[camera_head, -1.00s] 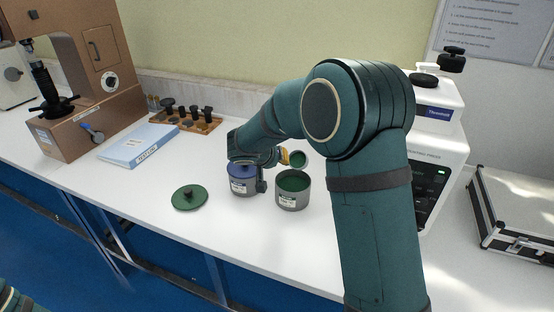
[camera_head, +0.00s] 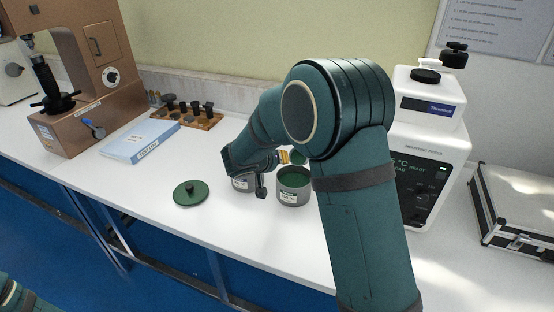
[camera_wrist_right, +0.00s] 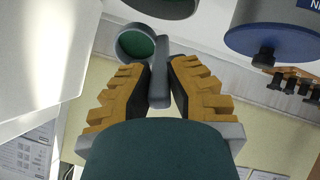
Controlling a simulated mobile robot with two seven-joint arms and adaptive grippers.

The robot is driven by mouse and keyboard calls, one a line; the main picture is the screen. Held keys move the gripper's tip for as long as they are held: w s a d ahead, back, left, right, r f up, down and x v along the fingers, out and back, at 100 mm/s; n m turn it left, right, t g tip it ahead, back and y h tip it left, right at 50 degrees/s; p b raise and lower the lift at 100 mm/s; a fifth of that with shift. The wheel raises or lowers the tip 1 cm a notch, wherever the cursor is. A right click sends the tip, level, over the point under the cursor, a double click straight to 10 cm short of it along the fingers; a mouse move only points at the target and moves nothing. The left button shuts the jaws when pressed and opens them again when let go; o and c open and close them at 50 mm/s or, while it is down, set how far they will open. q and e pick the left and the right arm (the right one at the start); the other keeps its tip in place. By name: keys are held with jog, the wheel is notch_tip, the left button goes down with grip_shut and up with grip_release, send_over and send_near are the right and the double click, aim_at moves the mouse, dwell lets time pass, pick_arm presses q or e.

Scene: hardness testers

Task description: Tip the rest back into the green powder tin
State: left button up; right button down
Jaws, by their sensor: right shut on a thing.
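The green powder tin (camera_head: 293,196) stands open on the white bench with green powder inside; its dark rim shows at the top of the right wrist view (camera_wrist_right: 165,5). My right gripper (camera_head: 284,157) is just above and behind the tin. In the wrist view my right gripper (camera_wrist_right: 160,72) is shut on the grey handle of a small scoop (camera_wrist_right: 160,88). The scoop's round cup (camera_wrist_right: 135,31) shows green inside; how far it is tilted is hard to tell. My left gripper is out of view.
A green lid with a knob (camera_head: 191,194) lies left of the tins. A blue-lidded tin (camera_wrist_right: 275,40) stands close left of the green tin, partly hidden by my wrist. A white machine (camera_head: 430,150) stands right, a rack of dark-topped pieces (camera_head: 190,116) behind.

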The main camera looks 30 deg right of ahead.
jog(key=shift+f, duration=0.1)
jog(key=shift+s+a+f+t+h, duration=0.15)
jog(key=shift+a+f+t+h, duration=0.15)
jog(key=shift+f+h, duration=0.25)
jog(key=shift+f+h, duration=0.15)
jog(key=shift+h, duration=0.2)
dwell(0.7)
jog(key=shift+s+a+f+t+h, duration=0.15)
jog(key=shift+f+t+h, duration=0.3)
jog(key=shift+t+h, duration=0.05)
jog(key=shift+a+f, duration=0.1)
jog(key=shift+f, duration=0.1)
dwell(0.5)
jog(key=shift+s+a+f+t+h, duration=0.15)
jog(key=shift+f+t+h, duration=0.25)
jog(key=shift+h, duration=0.2)
jog(key=shift+f+h, duration=0.15)
jog(key=shift+h, duration=0.15)
jog(key=shift+f+t+h, duration=0.35)
jog(key=shift+t+h, duration=0.05)
